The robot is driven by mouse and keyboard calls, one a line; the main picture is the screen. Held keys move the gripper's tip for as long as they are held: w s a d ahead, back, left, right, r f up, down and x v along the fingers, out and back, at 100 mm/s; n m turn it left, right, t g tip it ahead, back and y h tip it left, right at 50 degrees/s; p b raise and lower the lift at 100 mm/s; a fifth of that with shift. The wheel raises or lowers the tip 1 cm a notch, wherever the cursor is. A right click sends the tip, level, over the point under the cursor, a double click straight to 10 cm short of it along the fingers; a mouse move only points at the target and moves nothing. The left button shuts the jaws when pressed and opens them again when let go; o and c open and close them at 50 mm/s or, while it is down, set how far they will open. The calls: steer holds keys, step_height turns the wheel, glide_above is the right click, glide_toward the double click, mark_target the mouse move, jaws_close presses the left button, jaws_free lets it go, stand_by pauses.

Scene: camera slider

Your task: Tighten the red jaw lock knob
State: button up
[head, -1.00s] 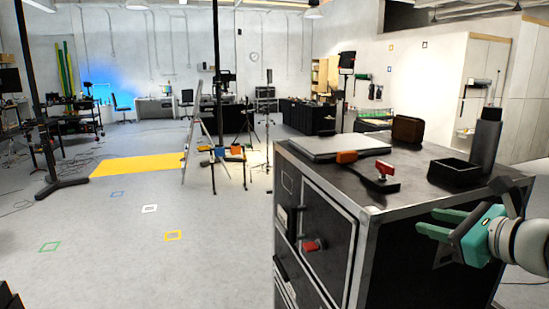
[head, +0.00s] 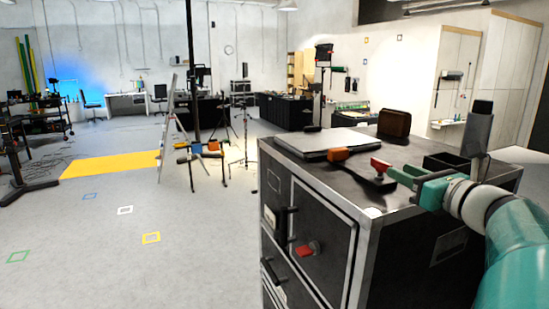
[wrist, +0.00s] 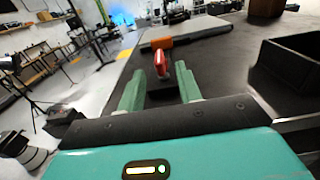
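The red jaw lock knob (head: 380,164) stands upright on a flat black clamp piece (head: 377,182) on top of the black case (head: 322,182). An orange part (head: 350,153) is at the clamp's other end. In the wrist view the red knob (wrist: 161,63) shows in line with the gap between my fingers. My gripper (head: 396,172) is level above the case top, its green fingers pointing at the knob. The fingers (wrist: 160,78) are apart, with the knob at or just beyond their tips. I cannot tell whether they touch it.
A grey laptop-like slab (head: 320,143) lies behind the clamp. A black open box (head: 446,162) and a dark upright cylinder (head: 477,130) stand to the right. A brown case (head: 394,124) is at the back.

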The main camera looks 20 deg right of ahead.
mark_target(385, 163)
steer(key=w, duration=0.6)
steer(key=shift+w+a, duration=0.1)
steer(key=shift+w, duration=0.05)
jaws_close()
